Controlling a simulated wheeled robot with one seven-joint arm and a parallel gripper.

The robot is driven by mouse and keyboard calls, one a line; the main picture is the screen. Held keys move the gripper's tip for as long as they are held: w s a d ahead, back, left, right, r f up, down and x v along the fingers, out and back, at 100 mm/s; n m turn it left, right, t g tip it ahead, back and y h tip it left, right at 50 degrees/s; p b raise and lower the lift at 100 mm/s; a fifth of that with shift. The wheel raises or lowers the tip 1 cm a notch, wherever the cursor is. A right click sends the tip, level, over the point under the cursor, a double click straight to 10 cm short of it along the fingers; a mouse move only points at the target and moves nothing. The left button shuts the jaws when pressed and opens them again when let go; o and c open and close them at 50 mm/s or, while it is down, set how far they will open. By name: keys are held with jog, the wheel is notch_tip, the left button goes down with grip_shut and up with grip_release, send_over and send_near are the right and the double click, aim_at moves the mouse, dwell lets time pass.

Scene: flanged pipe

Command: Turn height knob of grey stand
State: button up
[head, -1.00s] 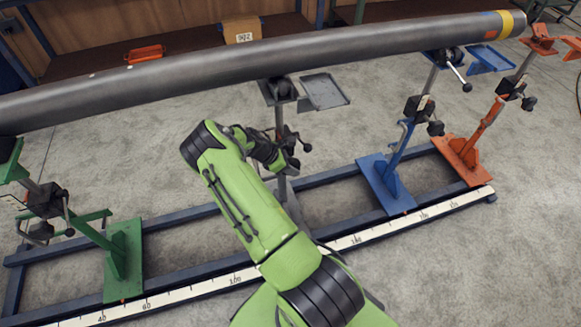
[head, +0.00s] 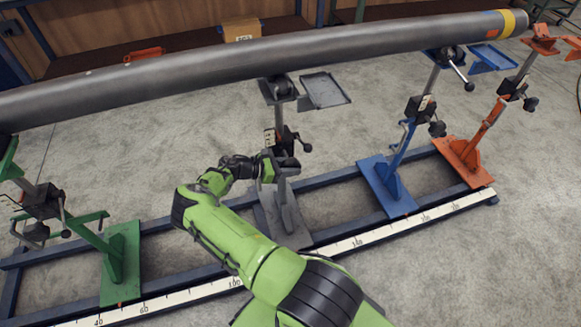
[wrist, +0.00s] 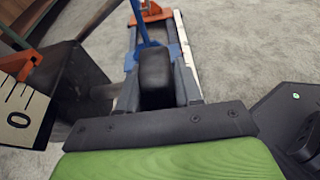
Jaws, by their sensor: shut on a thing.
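The grey stand has a post (head: 279,117) under the pipe and a base plate (head: 284,216) on the floor rails, in the head view. A black lever with a ball end (head: 305,147) sticks out to the right of its clamp. My gripper (head: 284,166) is at the stand's post, just below the clamp, shut on what looks like the black height knob. The fingers and arm cover most of the knob there.
The long grey pipe (head: 200,70) lies above across the stands. A grey tray (head: 325,90) sticks out beside the stand's top. The blue stand (head: 388,185) and orange stand (head: 463,155) are at the right, the green stand (head: 122,260) at the left. A ruler strip edges the front rail.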

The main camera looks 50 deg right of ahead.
dwell(0.4)
jog(key=o, duration=1)
jog(key=shift+c, duration=0.2)
jog(key=p+v, duration=0.2)
jog(key=v, duration=1.3)
jog(key=shift+w+a, duration=0.2)
jog(key=shift+a, duration=0.15)
